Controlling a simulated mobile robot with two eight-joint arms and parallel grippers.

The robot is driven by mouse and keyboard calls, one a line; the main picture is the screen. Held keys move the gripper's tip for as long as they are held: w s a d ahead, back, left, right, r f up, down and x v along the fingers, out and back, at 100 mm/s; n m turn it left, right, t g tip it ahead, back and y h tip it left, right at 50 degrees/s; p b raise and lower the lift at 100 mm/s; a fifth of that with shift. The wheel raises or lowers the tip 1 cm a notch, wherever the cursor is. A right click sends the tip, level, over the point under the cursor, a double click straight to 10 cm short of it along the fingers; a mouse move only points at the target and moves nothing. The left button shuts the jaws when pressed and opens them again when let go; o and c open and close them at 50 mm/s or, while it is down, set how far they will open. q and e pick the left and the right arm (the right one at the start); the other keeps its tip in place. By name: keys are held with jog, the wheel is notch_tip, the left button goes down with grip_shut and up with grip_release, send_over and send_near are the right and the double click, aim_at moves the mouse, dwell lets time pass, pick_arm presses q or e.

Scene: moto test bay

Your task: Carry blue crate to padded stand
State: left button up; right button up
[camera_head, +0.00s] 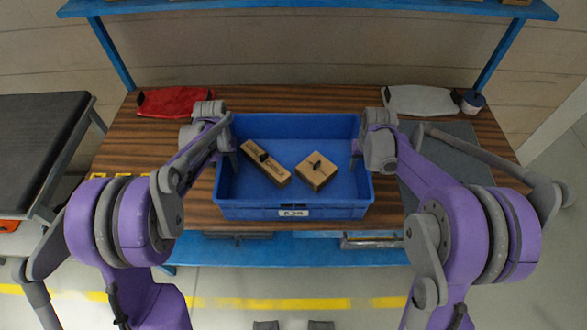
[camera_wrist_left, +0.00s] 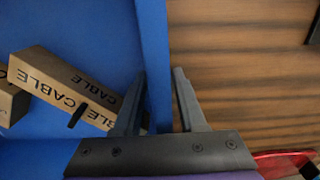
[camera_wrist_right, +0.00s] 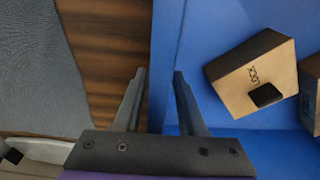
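The blue crate (camera_head: 292,211) sits on the wood-topped bench, with two cardboard boxes (camera_head: 318,171) (camera_head: 266,163) inside. My left gripper (camera_head: 232,150) is at the crate's left wall; in the left wrist view its open fingers (camera_wrist_left: 160,72) straddle the wall (camera_wrist_left: 155,50). My right gripper (camera_head: 357,150) is at the right wall; in the right wrist view its open fingers (camera_wrist_right: 160,73) straddle that wall (camera_wrist_right: 165,45). I cannot tell whether any finger touches a wall. A stand with a dark, padded-looking top (camera_head: 40,135) is at the far left, apart from the bench.
A blue shelf (camera_head: 310,5) spans the back. Floor with a yellow line (camera_head: 270,303) lies in front.

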pick_arm(q)
jog(key=shift+f, duration=0.45)
pick_arm(e)
jog(key=shift+f, duration=0.45)
pick_arm(q)
grip_shut()
pick_arm(e)
grip_shut()
pick_arm(q)
jog(key=shift+r, duration=0.1)
pick_arm(e)
jog(key=shift+r, duration=0.1)
dwell(0.3)
